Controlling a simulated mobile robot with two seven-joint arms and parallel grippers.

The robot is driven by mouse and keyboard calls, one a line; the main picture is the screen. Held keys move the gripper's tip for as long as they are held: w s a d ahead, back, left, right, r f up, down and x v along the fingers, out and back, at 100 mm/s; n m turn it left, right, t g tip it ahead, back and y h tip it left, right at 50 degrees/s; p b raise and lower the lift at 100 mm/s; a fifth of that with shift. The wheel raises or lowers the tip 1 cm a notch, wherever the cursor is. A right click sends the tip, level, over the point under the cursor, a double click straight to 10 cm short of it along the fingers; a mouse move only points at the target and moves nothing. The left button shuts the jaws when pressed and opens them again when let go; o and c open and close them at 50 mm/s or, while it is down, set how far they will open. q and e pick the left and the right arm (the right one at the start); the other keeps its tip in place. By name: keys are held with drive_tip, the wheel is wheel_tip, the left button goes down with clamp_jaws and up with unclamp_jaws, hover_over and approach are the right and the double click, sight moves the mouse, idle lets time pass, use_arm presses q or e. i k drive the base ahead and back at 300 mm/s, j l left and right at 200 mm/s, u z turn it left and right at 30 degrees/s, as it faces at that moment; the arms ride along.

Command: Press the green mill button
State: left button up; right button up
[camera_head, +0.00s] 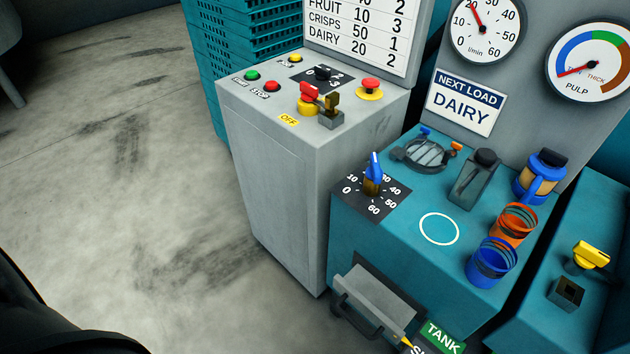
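The green button (252,75) is a small round button on the sloped top of a grey control cabinet (275,170), near its left edge. A small label lies beside it, too small to read surely. A red button (272,86) sits just right of and nearer than it. A yellow button (295,58) sits farther back. Nothing covers or touches the green button. Neither of my grippers is in view.
Right of the green button are a black selector knob (322,72), a red-handled switch (311,92) by an OFF label, and a red mushroom button (371,84). A teal machine (400,240) stands right. Teal crates (240,30) stand behind. The left floor is clear.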

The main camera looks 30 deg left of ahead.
sight(251, 74)
drive_tip(key=u, duration=1.25)
